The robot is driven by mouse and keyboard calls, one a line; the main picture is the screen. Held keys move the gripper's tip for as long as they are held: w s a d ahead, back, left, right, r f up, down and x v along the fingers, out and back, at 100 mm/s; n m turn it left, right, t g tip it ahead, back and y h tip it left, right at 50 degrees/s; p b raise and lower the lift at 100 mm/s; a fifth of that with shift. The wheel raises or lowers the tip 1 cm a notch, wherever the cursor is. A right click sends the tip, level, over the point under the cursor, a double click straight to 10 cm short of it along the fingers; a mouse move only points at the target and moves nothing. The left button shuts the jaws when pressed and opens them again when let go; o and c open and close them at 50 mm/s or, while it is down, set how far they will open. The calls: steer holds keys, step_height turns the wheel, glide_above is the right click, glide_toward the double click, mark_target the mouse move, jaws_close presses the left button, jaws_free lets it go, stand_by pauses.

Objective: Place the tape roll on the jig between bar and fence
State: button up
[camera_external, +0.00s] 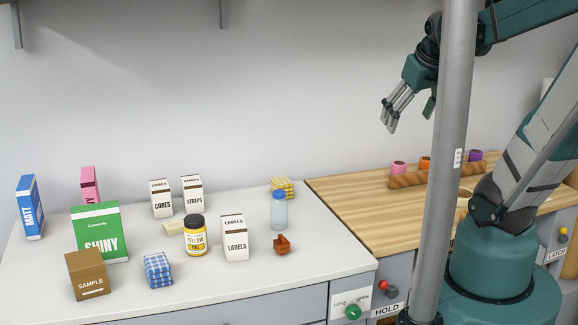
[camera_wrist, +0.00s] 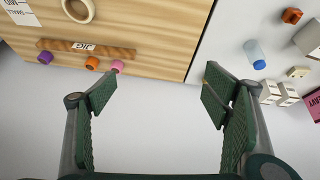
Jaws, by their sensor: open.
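My gripper (camera_external: 410,117) is open and empty, high above the wooden table, with its fingers spread in the wrist view (camera_wrist: 160,95). A brown strip marked JIG (camera_wrist: 112,52) lies on the wooden surface; it also shows in the external view (camera_external: 408,180). Along its wall side are a pink roll (camera_wrist: 117,65), an orange roll (camera_wrist: 92,63) and a purple roll (camera_wrist: 45,57). A beige ring (camera_wrist: 78,8) lies on the other side of the strip, cut by the frame edge. I cannot tell which is the task's tape roll, or tell bar and fence apart.
A grey pole (camera_external: 455,120) stands in front of the table in the external view. The white counter (camera_external: 320,262) holds boxes, a yellow jar (camera_external: 195,235), a blue-capped bottle (camera_external: 279,210) and a small orange-brown object (camera_external: 282,244). The wooden table (camera_external: 350,205) is bare at its left.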

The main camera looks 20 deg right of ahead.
steer(key=s+a+m+t, duration=0.1)
steer(key=s+a, duration=0.3)
steer(key=a, duration=0.1)
steer(key=shift+r+y, duration=0.3)
steer(key=shift+r, duration=0.05)
